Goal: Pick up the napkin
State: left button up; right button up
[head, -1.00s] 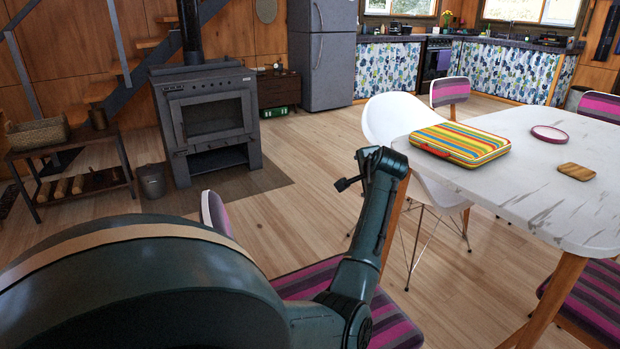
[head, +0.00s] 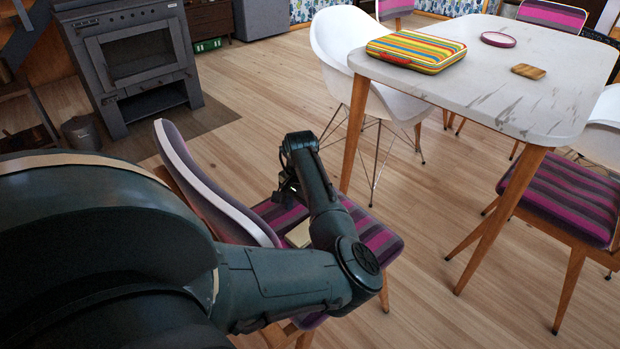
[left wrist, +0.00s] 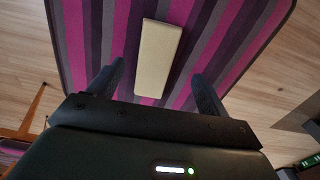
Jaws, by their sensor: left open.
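The napkin (left wrist: 158,58) is a pale cream rectangle lying on the striped purple seat of a chair. In the head view the napkin (head: 299,235) shows only in part beside my left arm, which hides the rest. My left gripper (left wrist: 160,80) is open above the seat, with the napkin between and beyond its two fingers and not gripped. In the head view the left gripper (head: 287,190) is small and dark over the same seat. My right gripper is not in view.
The chair's backrest (head: 205,180) rises left of my gripper. A white marble table (head: 490,95) stands to the right, with a striped case (head: 417,54), a pink ring (head: 501,39) and a wooden piece (head: 528,71). A stove (head: 135,60) stands back left. Floor between is clear.

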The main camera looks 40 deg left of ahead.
aim_at(303, 233)
pick_arm(q)
jog(key=f+b, duration=0.1)
jog(key=f, duration=0.1)
jog(key=f+b, duration=0.1)
jog(key=f, duration=0.3)
jog(key=shift+s+d+b, duration=0.3)
jog(key=shift+b, duration=0.1)
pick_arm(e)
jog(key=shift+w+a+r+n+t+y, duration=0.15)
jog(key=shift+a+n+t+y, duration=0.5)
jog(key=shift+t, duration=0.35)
pick_arm(q)
jog(key=shift+c, duration=0.2)
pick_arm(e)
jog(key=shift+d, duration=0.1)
